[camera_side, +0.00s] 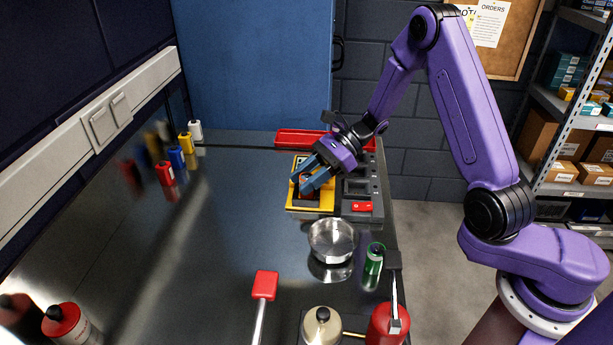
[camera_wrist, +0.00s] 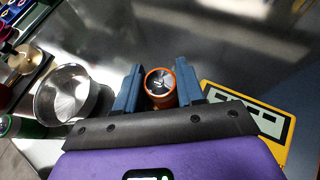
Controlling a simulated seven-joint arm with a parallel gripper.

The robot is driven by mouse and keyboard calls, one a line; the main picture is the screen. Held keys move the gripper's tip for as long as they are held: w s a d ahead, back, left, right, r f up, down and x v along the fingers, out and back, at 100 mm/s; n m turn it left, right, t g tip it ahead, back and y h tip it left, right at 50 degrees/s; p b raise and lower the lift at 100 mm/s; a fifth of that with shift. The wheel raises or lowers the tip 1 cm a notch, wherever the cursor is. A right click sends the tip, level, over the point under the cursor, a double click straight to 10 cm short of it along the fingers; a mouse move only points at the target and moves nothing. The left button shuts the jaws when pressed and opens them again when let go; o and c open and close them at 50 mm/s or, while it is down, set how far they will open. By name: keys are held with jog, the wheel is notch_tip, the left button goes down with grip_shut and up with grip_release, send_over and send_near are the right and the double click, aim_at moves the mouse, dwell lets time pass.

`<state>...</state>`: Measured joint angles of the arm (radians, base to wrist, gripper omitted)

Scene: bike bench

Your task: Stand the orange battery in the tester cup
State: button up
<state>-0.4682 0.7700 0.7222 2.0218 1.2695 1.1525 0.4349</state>
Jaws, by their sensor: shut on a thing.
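My gripper (camera_side: 308,184) is shut on the orange battery (camera_wrist: 160,88). In the wrist view the battery sits between the two blue fingers, its round end facing the camera. In the side view only a small orange-red part of the battery (camera_side: 304,179) shows between the fingers. The yellow tester (camera_side: 291,208) is under and around my gripper in the side view. Its yellow edge and display (camera_wrist: 238,94) show at the right of the wrist view. The tester cup is mostly hidden by the fingers, and I cannot tell whether the battery's lower end is inside it.
A steel bowl (camera_side: 332,241) and a green can (camera_side: 375,259) stand in front of the tester. A grey tray (camera_side: 361,188) with a red item is to its right, a red tray (camera_side: 298,138) behind. Small coloured bottles (camera_side: 177,157) stand far left. The bench middle is clear.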

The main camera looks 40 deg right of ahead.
jog(key=shift+f, duration=0.25)
jog(key=o, duration=0.8)
jog(key=shift+o, duration=0.2)
jog(key=v, duration=1.1)
dwell(0.5)
